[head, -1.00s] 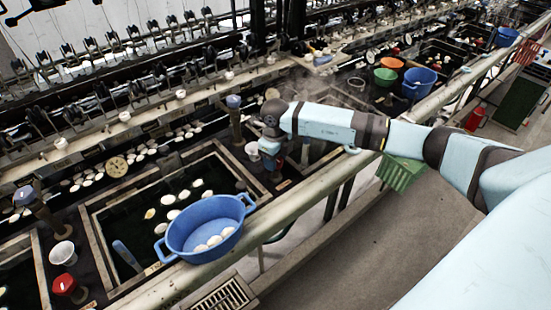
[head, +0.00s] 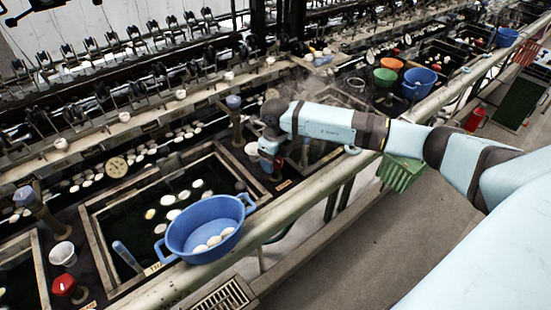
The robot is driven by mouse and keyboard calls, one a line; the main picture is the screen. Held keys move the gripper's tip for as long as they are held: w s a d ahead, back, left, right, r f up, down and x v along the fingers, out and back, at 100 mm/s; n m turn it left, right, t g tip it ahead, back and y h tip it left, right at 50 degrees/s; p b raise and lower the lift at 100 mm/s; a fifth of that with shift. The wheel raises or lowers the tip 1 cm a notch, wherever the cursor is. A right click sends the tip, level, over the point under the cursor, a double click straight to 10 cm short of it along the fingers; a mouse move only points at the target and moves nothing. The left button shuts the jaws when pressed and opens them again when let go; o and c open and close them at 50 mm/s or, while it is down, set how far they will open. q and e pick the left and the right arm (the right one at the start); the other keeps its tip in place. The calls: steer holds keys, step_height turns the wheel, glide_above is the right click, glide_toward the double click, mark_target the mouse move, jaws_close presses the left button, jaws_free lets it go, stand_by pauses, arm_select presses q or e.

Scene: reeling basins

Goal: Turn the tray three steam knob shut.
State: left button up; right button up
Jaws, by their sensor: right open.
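My right arm reaches in from the right, and my right gripper (head: 269,162) points down over the dark strip between two basins. It is open. Another red knob (head: 65,285) stands at the lower left, well away from the gripper. The labels are too small to read, so I cannot tell a tray number. My left gripper is not in view.
A blue basin (head: 203,246) with white cocoons sits on the front rail of the near tray (head: 97,222). A white cup (head: 253,151) and a blue-topped post (head: 234,112) stand close to the gripper. A green crate (head: 402,174) is below the arm.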

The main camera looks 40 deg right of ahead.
step_height(320, 180, up, 14)
steer(key=b, duration=0.1)
steer(key=shift+f, duration=0.15)
stand_by(0.5)
